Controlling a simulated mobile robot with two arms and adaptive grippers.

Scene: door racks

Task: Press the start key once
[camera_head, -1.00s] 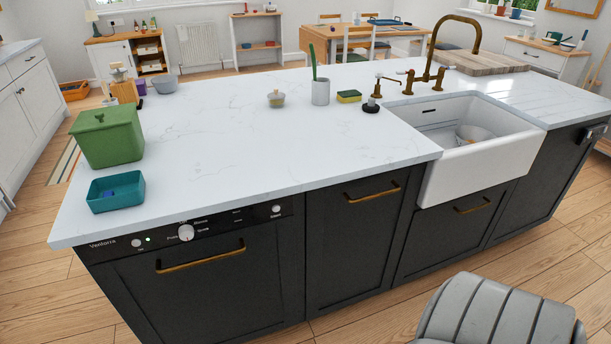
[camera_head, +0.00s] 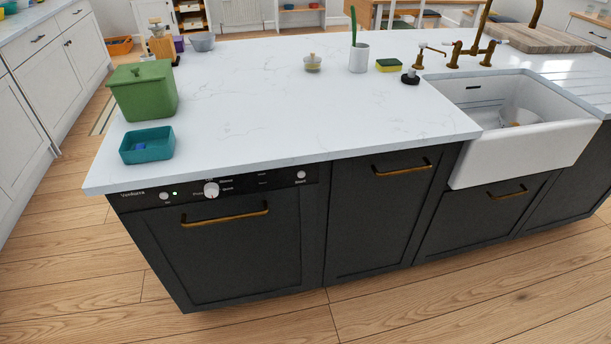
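The start key (camera_head: 300,175) is a small round pale button at the right end of the black dishwasher control panel (camera_head: 250,183), with a small label under it. The panel also has a round white dial (camera_head: 211,190), another round button (camera_head: 164,196) at the left and a lit green light (camera_head: 175,194). The dishwasher door (camera_head: 240,250) below is dark and shut, with a brass handle (camera_head: 225,216). Neither of my grippers shows in the head view.
A teal tub (camera_head: 147,146) and a green lidded bin (camera_head: 143,91) stand on the white worktop (camera_head: 250,110) near its left end. A white sink (camera_head: 540,150) is at the right. The wooden floor (camera_head: 400,305) before the cabinets is clear.

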